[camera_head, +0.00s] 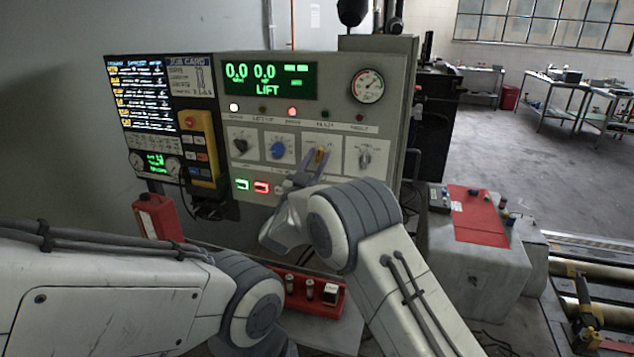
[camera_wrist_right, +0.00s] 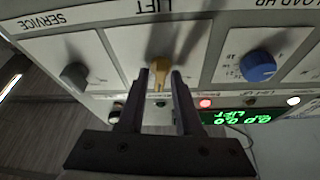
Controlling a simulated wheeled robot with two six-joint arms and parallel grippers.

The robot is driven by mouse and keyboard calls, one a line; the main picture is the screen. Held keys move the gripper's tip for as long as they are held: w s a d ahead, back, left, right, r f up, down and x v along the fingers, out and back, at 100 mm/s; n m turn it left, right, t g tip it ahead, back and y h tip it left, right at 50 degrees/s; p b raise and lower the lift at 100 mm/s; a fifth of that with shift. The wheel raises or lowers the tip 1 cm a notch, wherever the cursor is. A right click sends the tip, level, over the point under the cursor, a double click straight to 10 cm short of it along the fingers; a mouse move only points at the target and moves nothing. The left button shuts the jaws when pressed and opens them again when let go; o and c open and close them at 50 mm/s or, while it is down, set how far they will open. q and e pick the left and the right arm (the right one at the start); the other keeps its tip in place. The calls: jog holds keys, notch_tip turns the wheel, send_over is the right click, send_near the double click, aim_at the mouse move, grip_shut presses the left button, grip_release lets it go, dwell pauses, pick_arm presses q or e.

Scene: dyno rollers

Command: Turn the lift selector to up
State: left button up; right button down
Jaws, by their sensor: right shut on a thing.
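The lift selector is a yellow knob (camera_head: 320,153) on a white plate, third from the left in the row of knobs on the grey control panel (camera_head: 330,115). In the right wrist view the yellow knob (camera_wrist_right: 160,62) sits under the LIFT label, which appears upside down. My right gripper (camera_head: 316,162) reaches the knob from below; its two fingers (camera_wrist_right: 159,82) are shut on the knob, one on each side. The fingers hide part of the knob, and I cannot read its position marks. My left arm crosses the lower left; its gripper is not in view.
A black knob (camera_head: 240,146), a blue knob (camera_head: 278,151) and a grey knob (camera_head: 365,158) flank the selector. A green display (camera_head: 266,82) above reads LIFT. A yellow pendant (camera_head: 203,148) hangs left. A red tray (camera_head: 318,297) lies below the panel.

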jog(key=m+h+b, duration=0.1)
jog(key=m+b, duration=0.1)
jog(key=m+g+h+b, duration=0.1)
jog(key=m, duration=0.1)
jog(key=shift+a+f+b, duration=0.1)
jog(key=shift+f+b, duration=0.2)
jog(key=shift+b, duration=0.05)
jog(key=shift+r+m+g+h+b, duration=0.15)
jog(key=shift+m+g+h+b, duration=0.25)
jog(key=shift+m+b, duration=0.5)
jog(key=shift+r+m+g+h+b, duration=0.15)
jog(key=shift+m+g+b, duration=0.4)
jog(key=shift+m, duration=0.65)
jog(key=c, duration=0.9)
grip_release()
jog(key=b+v, duration=0.2)
jog(key=v, duration=0.8)
jog(key=shift+s+a+f, duration=0.1)
jog(key=shift+s, duration=0.05)
